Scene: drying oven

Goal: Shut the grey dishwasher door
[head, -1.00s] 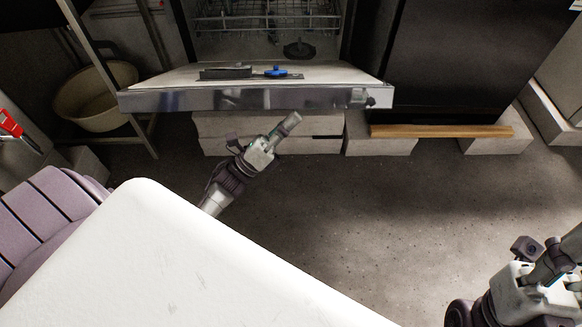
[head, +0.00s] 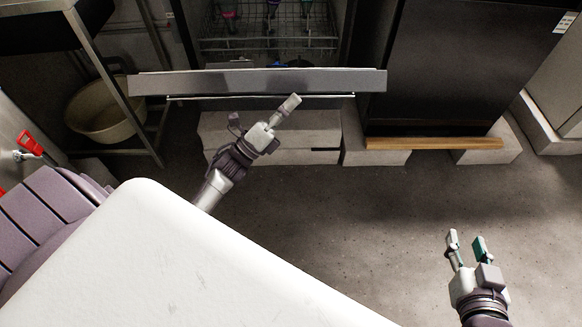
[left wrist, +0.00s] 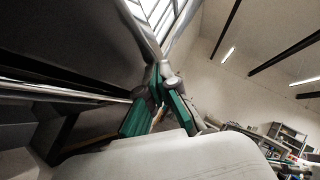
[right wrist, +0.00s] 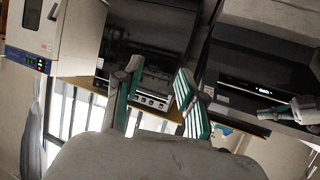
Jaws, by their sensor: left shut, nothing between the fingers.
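The grey dishwasher door (head: 260,81) is partly raised, seen nearly edge-on across the front of the dishwasher, with the opening above it uncovered. My left gripper (head: 291,103) is shut and empty. It points up and right, with its tips at the door's lower edge in the head view; I cannot tell whether they touch. In the left wrist view my left gripper (left wrist: 158,70) has its fingers together. My right gripper (head: 466,240) is open and empty above the floor at the right, away from the door; its spread fingers show in the right wrist view (right wrist: 155,80).
A wire rack (head: 270,44) with several coloured items shows inside the dishwasher. Pale blocks (head: 270,135) lie below. A dark cabinet (head: 465,70) stands at the right, with a wooden strip (head: 435,143). A beige tub (head: 105,115) is at the left. The middle floor is clear.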

